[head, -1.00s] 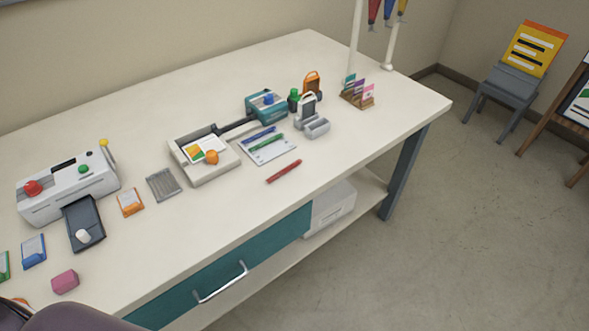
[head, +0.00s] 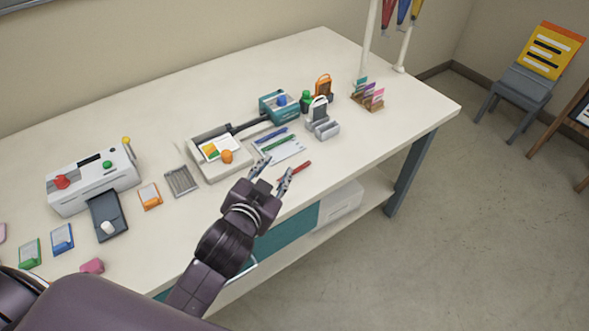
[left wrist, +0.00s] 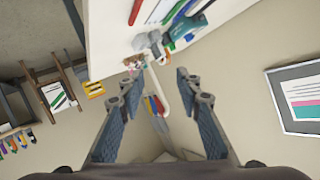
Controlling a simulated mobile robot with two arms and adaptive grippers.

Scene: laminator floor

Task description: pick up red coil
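A red hanging item (head: 388,14), likely the red coil, hangs from a white stand at the back right of the table, beside a blue and a yellow one. Its top is cut off in the head view. In the left wrist view, small coloured hanging items (left wrist: 154,106) appear between the fingers, some way beyond them. My left gripper (head: 274,174) is open and empty above the table's front edge, by a red pen (head: 300,170). Its spread fingers also show in the left wrist view (left wrist: 160,86). My right gripper is not in view.
The white stand (head: 368,45) rises beyond a card holder (head: 369,97). A grey double holder (head: 322,127), an orange-framed item (head: 324,87) and a teal device (head: 279,104) stand nearby. The table's right front corner is clear. A chair (head: 520,90) stands to the right.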

